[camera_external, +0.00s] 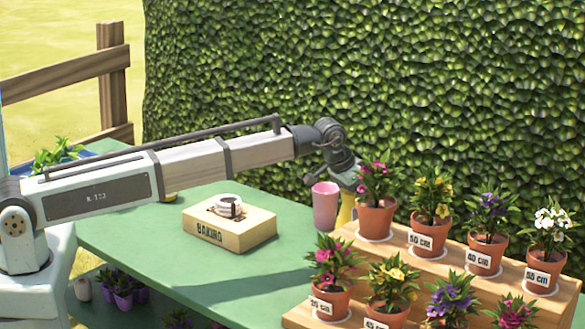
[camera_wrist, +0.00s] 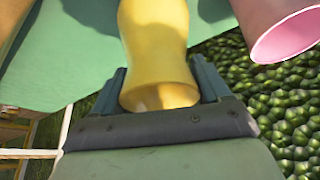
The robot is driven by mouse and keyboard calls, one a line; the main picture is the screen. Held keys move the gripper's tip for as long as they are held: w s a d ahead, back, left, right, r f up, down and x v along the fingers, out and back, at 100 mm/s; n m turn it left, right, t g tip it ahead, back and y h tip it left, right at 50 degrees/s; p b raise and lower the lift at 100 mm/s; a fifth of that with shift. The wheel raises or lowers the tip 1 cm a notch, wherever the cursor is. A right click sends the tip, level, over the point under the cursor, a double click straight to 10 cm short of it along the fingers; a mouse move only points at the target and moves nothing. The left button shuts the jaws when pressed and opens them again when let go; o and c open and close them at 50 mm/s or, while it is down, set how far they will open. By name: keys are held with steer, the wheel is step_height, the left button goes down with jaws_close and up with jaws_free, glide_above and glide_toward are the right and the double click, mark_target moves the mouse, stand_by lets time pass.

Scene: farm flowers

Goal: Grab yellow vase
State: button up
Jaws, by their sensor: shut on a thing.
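The yellow vase (camera_wrist: 158,50) stands out large in the wrist view, between the two fingers of my gripper (camera_wrist: 160,88). The fingers press on it from both sides near its rim, and its open mouth faces the palm. In the external view only a slice of the yellow vase (camera_external: 346,208) shows, behind the pink cup and the raised flower stand. My gripper is mostly hidden there behind the pots and the wrist. I cannot tell whether the vase's base touches the table.
A pink cup (camera_external: 325,206) stands close beside the vase and shows in the wrist view (camera_wrist: 285,28). A wooden stepped stand (camera_external: 385,262) with several potted flowers is at right. A box (camera_external: 230,229) sits on the green table (camera_external: 150,232). A hedge (camera_external: 360,80) rises behind.

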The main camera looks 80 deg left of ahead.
steer(key=c, duration=0.8)
